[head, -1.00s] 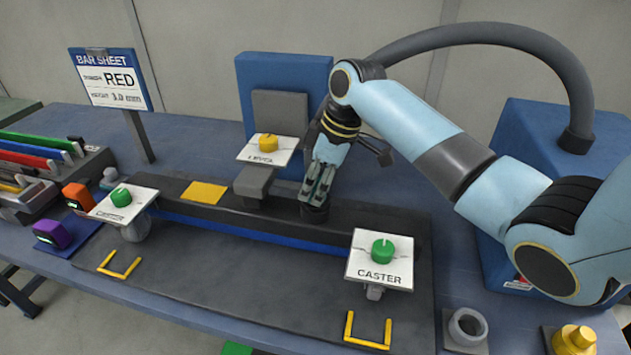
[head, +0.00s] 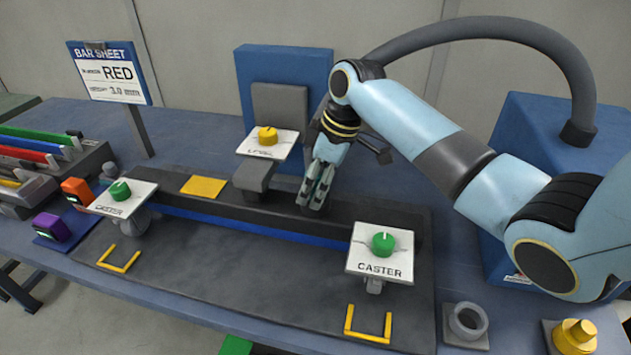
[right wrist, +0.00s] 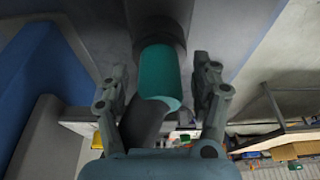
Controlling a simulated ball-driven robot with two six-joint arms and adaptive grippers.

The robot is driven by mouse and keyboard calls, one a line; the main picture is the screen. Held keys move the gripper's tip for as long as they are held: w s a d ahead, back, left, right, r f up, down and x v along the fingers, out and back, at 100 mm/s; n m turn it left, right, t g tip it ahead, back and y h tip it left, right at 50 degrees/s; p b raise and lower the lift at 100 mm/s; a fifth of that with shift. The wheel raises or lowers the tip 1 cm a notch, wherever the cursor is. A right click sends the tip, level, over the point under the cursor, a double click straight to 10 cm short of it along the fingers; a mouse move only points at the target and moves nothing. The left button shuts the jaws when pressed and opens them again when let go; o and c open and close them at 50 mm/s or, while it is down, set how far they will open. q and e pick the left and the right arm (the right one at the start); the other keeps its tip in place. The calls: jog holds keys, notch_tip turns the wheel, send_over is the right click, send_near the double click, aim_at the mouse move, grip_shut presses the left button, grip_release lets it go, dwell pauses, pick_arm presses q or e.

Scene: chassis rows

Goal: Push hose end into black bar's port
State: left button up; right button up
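The black bar (head: 225,210) lies lengthwise on the bench fixture. My right gripper (head: 312,203) points down at the bar's right half. In the right wrist view my right gripper (right wrist: 160,82) is open, with a finger on each side of a teal hose end (right wrist: 160,72) and a visible gap to both. The teal end meets a dark round port (right wrist: 157,28); how deep it sits, I cannot tell. A dark hose part (right wrist: 145,122) continues from it at an angle. The grey hose (head: 490,32) arches from a blue box to behind my right arm. My left gripper is out of view.
Caster cards with green knobs stand at left (head: 123,197) and right (head: 380,255); a card with a yellow knob (head: 267,141) stands behind the bar. Yellow brackets (head: 368,335) lie in front. A grey ring (head: 467,322) is at right. The dark mat's middle (head: 240,265) is clear.

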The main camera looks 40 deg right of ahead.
jog(key=v, duration=1.2)
jog(key=shift+s+a+f, duration=0.1)
